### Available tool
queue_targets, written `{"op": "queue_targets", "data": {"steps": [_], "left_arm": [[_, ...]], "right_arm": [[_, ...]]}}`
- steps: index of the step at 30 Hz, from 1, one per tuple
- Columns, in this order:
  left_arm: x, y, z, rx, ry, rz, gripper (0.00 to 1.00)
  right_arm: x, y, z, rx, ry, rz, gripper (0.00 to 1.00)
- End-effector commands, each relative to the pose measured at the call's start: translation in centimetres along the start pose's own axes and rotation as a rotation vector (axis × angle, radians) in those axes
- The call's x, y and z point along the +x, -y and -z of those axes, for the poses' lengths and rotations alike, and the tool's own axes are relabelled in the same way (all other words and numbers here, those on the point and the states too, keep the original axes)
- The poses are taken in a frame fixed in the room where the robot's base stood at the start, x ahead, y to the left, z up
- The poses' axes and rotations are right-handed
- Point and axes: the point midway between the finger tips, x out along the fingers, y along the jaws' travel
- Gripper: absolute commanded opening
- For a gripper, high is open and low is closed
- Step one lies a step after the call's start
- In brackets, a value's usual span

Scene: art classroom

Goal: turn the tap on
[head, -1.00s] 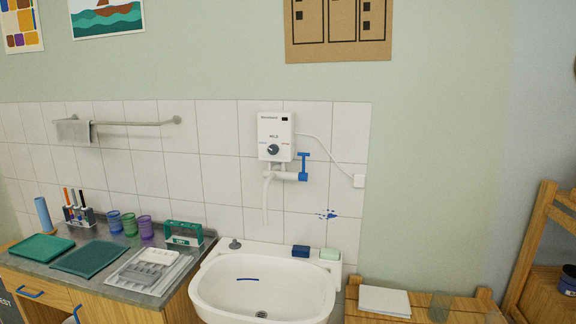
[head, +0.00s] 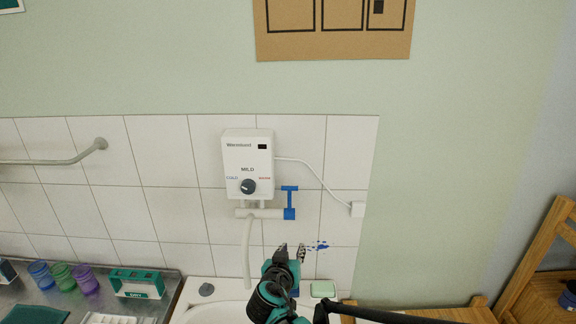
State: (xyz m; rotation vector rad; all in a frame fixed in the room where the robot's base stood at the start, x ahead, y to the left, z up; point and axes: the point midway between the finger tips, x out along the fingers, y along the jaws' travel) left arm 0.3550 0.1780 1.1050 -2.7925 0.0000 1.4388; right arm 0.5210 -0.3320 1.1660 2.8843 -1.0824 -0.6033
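The tap is a white pipe (head: 246,255) with a spout hanging down, under a white water heater box (head: 248,160) on the tiled wall. Its blue handle (head: 290,200) sits at the right end of the pipe, with the lever standing up and a short crossbar on top. My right gripper (head: 291,253) is below the handle, over the back rim of the sink, fingers pointing up and spread apart with nothing between them. It is apart from the handle. My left gripper is out of view.
The white sink (head: 180,304) is partly hidden by my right arm. A green soap bar (head: 323,289) lies on its back rim. Cups (head: 62,277) stand at the left.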

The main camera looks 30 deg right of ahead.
Motion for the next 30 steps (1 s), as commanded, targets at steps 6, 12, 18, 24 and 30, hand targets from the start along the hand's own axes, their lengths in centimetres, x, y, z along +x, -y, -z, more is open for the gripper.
{"op": "queue_targets", "data": {"steps": [6, 12, 18, 24, 30], "left_arm": [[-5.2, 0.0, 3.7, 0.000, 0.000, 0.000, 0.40], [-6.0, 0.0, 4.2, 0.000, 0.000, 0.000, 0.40], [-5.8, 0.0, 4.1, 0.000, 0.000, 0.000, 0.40], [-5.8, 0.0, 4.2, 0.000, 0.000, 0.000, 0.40], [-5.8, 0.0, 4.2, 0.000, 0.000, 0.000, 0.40]], "right_arm": [[1.3, 1.2, 9.6, 0.107, -0.267, -0.038, 0.32], [1.9, 1.9, 11.6, 0.140, -0.355, -0.029, 0.32], [4.6, 1.7, 12.4, 0.144, -0.359, -0.031, 0.32], [7.6, 1.6, 13.5, 0.143, -0.359, -0.029, 0.32], [8.9, 1.6, 14.0, 0.142, -0.358, -0.028, 0.32]]}}
